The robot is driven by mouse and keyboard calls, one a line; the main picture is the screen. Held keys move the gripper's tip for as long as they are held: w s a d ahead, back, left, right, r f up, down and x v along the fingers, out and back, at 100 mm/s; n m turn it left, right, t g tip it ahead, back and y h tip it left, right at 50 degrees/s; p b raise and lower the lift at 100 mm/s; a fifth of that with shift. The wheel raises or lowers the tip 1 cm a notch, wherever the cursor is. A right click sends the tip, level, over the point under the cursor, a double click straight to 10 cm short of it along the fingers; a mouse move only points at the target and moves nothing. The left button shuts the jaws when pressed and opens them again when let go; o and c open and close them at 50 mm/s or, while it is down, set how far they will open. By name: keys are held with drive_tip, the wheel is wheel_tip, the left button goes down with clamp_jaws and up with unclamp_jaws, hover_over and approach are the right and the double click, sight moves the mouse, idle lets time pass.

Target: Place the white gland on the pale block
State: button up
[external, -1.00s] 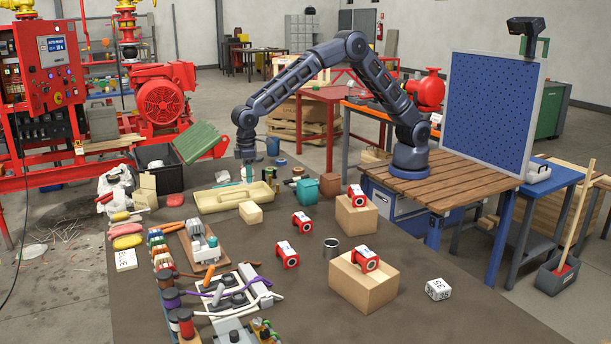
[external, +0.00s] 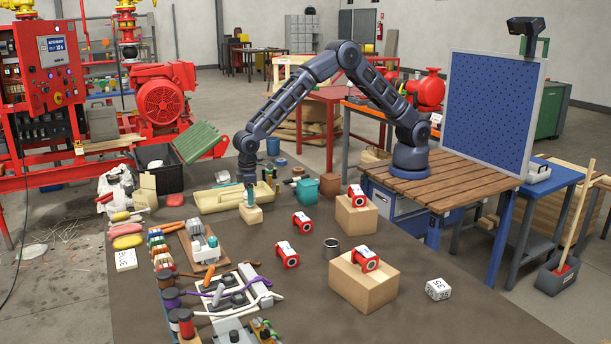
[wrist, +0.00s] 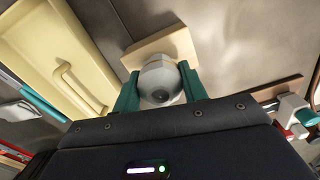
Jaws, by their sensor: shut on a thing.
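My gripper (external: 251,197) points down over the pale block (external: 250,214) on the dark worktop. In the wrist view its teal fingers (wrist: 160,88) are shut on the white gland (wrist: 160,80), a rounded light piece with a dark spot on its end. The pale block (wrist: 180,46) shows just behind the gland in the wrist view. Whether the gland touches the block or hangs slightly above it, I cannot tell. In the external view the gland is too small and hidden by the fingers to make out.
A cream tray (external: 219,202) with a handle stands close to the left of the block. A teal container (external: 308,191) is to the right. Red-and-white parts (external: 303,222) stand nearer, two on cardboard boxes (external: 362,286). A wooden board with fittings (external: 204,249) lies in front left.

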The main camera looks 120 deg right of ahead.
drive_tip(key=shift+f, duration=0.15)
drive_tip(key=o, duration=1)
wheel_tip(320, 180, up, 12)
drive_tip(key=s+r+t, duration=0.1)
drive_tip(key=s+r, duration=1.1)
drive_tip(key=r, duration=0.2)
drive_tip(key=s+r+n+t, duration=0.1)
drive_tip(key=s+r, duration=0.3)
drive_tip(key=s, duration=0.4)
drive_tip(key=s+r, duration=0.5)
drive_tip(key=s, duration=0.3)
drive_tip(key=s+f+t, duration=0.1)
drive_tip(key=s, duration=0.9)
drive_tip(key=s+d+f, duration=0.1)
drive_tip(key=s, duration=0.9)
drive_tip(key=s+f+n+t, duration=0.1)
drive_tip(key=s, duration=0.9)
drive_tip(key=shift+d+f+t, duration=0.2)
drive_tip(key=shift+t, duration=0.1)
